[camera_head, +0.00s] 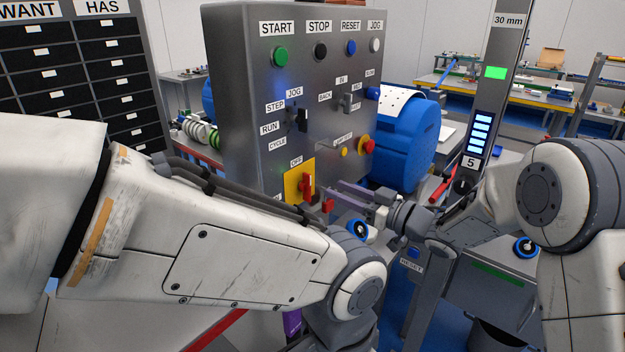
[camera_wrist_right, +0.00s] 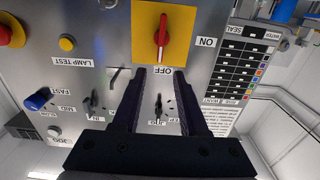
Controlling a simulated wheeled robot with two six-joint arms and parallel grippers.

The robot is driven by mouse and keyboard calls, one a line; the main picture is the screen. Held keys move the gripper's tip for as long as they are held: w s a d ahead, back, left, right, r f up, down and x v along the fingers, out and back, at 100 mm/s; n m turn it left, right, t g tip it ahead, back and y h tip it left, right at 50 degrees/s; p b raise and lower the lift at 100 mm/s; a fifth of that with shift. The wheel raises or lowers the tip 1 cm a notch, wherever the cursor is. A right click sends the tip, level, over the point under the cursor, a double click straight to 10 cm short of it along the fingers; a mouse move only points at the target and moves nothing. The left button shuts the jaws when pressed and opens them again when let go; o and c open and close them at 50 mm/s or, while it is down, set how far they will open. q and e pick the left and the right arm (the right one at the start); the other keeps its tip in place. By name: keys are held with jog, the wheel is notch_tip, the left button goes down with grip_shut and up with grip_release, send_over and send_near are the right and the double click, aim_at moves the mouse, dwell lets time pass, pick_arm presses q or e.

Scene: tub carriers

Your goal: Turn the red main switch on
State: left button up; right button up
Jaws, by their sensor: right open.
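The red main switch (camera_head: 306,186) sits on a yellow plate (camera_head: 291,187) low on the grey control panel. In the right wrist view, which is upside down, the red handle (camera_wrist_right: 162,37) stands upright, in line with the OFF label; ON is at the plate's side. My right gripper (camera_head: 335,193) comes in from the right near the switch. Its jaws (camera_wrist_right: 165,72) are open and empty, and the handle lies ahead of the gap between them. Contact with the handle is not visible. Of my left gripper only a purple part (camera_head: 292,322) seems to show below my left arm.
A red emergency button (camera_head: 367,146) and a yellow lamp-test button (camera_head: 343,152) sit right of the switch. Selector levers (camera_head: 298,118) and START, STOP, RESET and JOG buttons are above. A blue drum (camera_head: 405,150) stands right of the panel. My left arm crosses in front, below the switch.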

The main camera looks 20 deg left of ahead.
aim_at(305, 187)
jog(key=p+x, duration=0.1)
jog(key=x, duration=0.7)
jog(key=shift+a+p, duration=0.25)
jog(key=shift+p, duration=0.05)
jog(key=shift+w, duration=0.1)
grip_shut()
